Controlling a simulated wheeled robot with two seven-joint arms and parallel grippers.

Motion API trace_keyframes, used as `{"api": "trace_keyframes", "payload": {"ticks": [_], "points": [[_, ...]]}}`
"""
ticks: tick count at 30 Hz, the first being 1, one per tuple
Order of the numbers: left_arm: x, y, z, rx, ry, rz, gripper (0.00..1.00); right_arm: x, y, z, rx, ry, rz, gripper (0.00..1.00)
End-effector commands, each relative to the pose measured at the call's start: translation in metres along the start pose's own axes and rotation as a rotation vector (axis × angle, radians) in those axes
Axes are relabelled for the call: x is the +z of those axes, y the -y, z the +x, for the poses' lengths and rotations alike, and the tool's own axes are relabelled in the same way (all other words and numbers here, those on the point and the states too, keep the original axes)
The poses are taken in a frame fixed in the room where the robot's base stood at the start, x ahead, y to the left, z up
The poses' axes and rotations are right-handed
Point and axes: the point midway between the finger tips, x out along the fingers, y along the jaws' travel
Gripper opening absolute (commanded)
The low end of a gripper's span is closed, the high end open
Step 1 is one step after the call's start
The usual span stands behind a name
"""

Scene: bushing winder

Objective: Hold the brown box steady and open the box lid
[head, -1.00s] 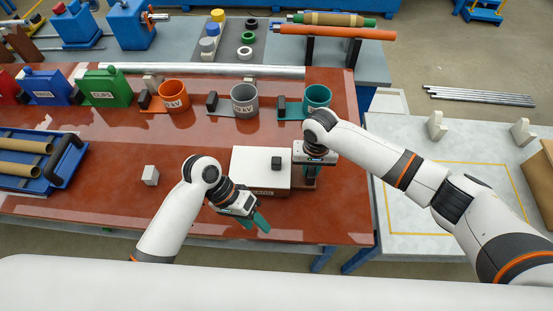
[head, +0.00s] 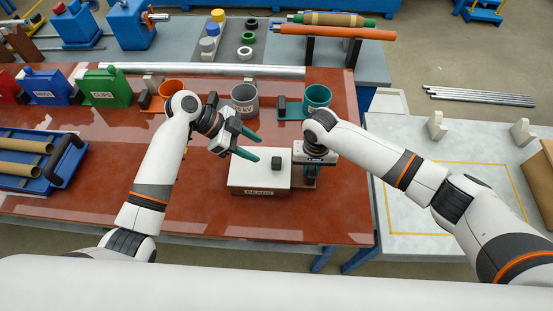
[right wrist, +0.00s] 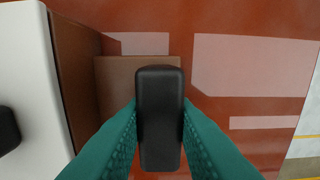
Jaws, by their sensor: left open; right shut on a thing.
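The brown box (right wrist: 77,62) stands on the red-brown table with a white lid (head: 259,173) on top. A black knob (head: 276,161) sits on the lid, and a label is on the box's front. My right gripper (head: 311,172) is at the box's right side. In the right wrist view its teal fingers are shut on a black handle (right wrist: 160,115) beside a brown ledge (right wrist: 118,85) of the box. My left gripper (head: 254,146) is open and empty, its teal fingers above the lid's back edge, left of the knob. The lid looks closed.
Orange (head: 172,86), grey (head: 244,100) and teal (head: 317,97) cups stand behind the box. A blue tray (head: 60,178) with brown tubes lies at the left. The table in front of the box is clear.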

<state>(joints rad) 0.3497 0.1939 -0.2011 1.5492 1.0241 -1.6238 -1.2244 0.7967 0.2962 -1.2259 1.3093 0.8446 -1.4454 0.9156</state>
Motion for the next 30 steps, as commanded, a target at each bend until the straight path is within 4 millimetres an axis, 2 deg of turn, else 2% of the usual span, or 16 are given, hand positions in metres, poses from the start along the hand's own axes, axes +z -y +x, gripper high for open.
{"api": "trace_keyframes", "payload": {"ticks": [6, 13, 18, 26, 30], "points": [[0.001, 0.001, 0.047, -0.004, 0.002, -0.004, 0.47, -0.001, 0.000, 0.001, 0.000, -0.001, -0.001, 0.00], [0.000, 0.001, 0.081, -0.002, 0.000, -0.004, 0.47, -0.001, 0.000, 0.001, 0.000, -0.001, 0.000, 0.00], [0.000, 0.001, 0.092, -0.002, -0.001, -0.003, 0.47, -0.001, 0.000, 0.001, -0.001, -0.001, 0.000, 0.00], [-0.001, 0.001, 0.093, -0.001, -0.001, -0.002, 0.47, -0.001, 0.000, 0.001, -0.001, -0.001, 0.000, 0.00], [-0.001, 0.001, 0.093, -0.001, -0.001, -0.002, 0.28, -0.001, 0.000, 0.001, -0.001, -0.001, 0.000, 0.00]]}}
